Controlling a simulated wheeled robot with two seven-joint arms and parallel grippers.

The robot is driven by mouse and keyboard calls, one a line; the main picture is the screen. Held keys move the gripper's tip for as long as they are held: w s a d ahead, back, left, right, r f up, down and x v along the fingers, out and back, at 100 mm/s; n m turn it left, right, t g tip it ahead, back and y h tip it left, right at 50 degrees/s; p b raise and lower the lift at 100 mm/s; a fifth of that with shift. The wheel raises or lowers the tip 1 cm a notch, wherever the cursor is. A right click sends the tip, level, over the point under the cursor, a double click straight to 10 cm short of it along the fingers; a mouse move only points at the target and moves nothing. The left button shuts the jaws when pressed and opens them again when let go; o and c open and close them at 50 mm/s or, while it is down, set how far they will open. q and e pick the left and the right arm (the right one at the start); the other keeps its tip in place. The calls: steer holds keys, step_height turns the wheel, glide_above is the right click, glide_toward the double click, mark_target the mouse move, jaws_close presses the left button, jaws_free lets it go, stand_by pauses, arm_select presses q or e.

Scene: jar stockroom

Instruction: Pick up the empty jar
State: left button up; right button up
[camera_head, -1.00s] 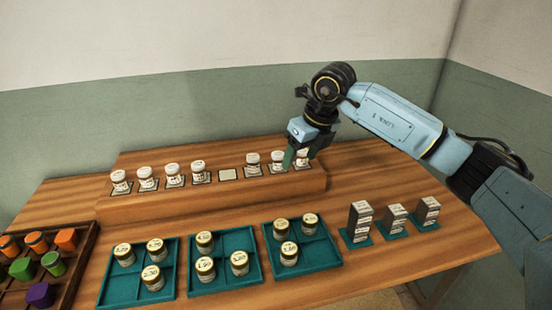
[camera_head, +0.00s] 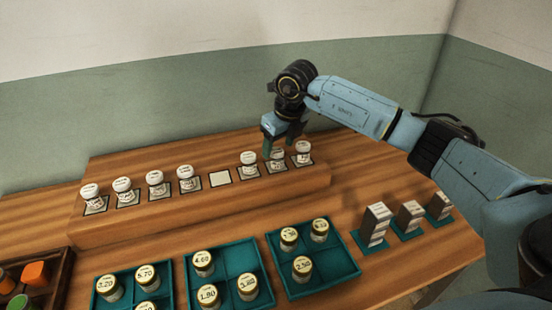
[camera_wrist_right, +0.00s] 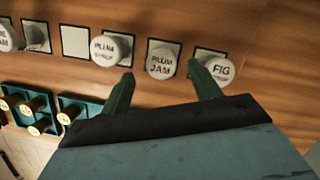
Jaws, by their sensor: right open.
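Several white-lidded jars stand in a row on the raised wooden shelf. I cannot tell which one is empty. My right gripper (camera_head: 283,147) points down, open, above the second jar from the right (camera_head: 278,162). In the right wrist view this jar's lid reads PLUM JAM (camera_wrist_right: 162,60) and lies between the open fingertips (camera_wrist_right: 161,76), with nothing gripped. A jar marked FIG (camera_wrist_right: 222,70) is beside the right finger, and one marked PLUM, its second word probably SYRUP (camera_wrist_right: 105,48), is beside the left. My left gripper is out of view.
A bare pale pad (camera_head: 219,179) lies in a gap in the row. In front are teal trays (camera_head: 243,243) with gold-lidded jars, and grey boxes (camera_head: 409,217) on teal bases at the right. A dark crate (camera_head: 66,268) of coloured blocks is at the lower left.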

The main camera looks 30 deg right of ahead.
mark_target(277, 151)
steer(key=x, duration=0.5)
steer(key=shift+w+d, duration=0.1)
steer(key=shift+w, duration=0.05)
steer(key=shift+w+f, duration=0.1)
steer(key=shift+f, duration=0.15)
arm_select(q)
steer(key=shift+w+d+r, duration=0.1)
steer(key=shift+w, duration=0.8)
arm_select(e)
steer(key=c, duration=1.1)
